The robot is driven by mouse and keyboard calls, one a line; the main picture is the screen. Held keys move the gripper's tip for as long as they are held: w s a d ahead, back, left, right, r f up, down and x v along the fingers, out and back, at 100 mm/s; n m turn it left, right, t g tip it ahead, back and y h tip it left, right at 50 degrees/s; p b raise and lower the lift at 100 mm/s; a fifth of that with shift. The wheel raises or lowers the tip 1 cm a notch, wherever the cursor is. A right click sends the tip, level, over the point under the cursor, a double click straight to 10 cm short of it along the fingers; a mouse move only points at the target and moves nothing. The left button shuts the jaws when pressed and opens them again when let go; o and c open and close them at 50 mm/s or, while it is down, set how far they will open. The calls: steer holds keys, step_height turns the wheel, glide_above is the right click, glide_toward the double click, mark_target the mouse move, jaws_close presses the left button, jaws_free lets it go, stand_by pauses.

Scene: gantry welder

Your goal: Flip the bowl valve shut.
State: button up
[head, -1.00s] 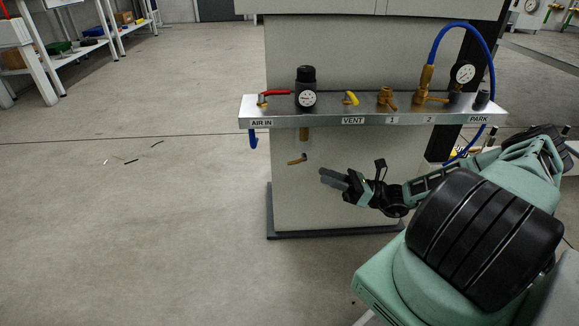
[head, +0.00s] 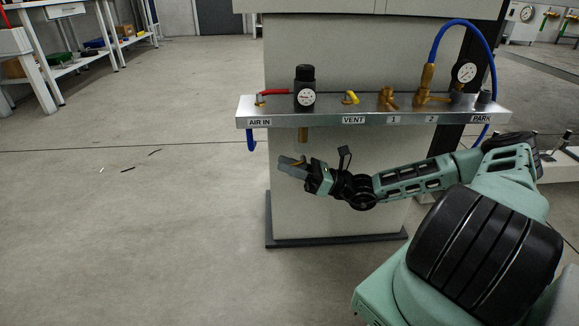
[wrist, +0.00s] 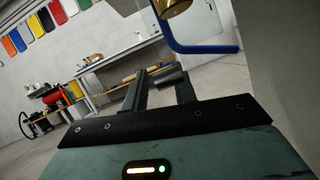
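The bowl valve is a small brass valve low on the cabinet front, below the brass bowl (head: 303,134) under the black regulator (head: 305,88). In the head view my gripper (head: 291,167) now covers most of the valve; its lever position cannot be read. My gripper points left at the valve's height, and I cannot tell whether it touches it. In the wrist view my gripper (wrist: 158,78) has its two fingers apart, with nothing seen between them. A brass part (wrist: 177,8) shows at the top edge there, above the fingers.
The metal shelf (head: 270,121) juts out above my gripper, with a red lever (head: 274,92), a yellow lever (head: 351,96) and brass fittings. A blue hose end (head: 251,140) hangs at its left; blue tubing (wrist: 195,47) crosses the wrist view. Open floor lies left.

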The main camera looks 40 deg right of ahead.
jaws_close()
steer(key=shift+a+r+t+y+p, duration=0.1)
steer(key=shift+r+t+y+p, duration=0.25)
steer(key=shift+t+p, duration=0.45)
steer(key=shift+r+m+t+y+p, duration=0.15)
steer(key=shift+m+t+y+p, duration=0.2)
steer(key=shift+y, duration=0.2)
jaws_free()
steer(key=p+v, duration=0.3)
steer(key=v, duration=1.4)
steer(key=shift+s+d+p, duration=0.2)
steer(key=shift+p, duration=0.2)
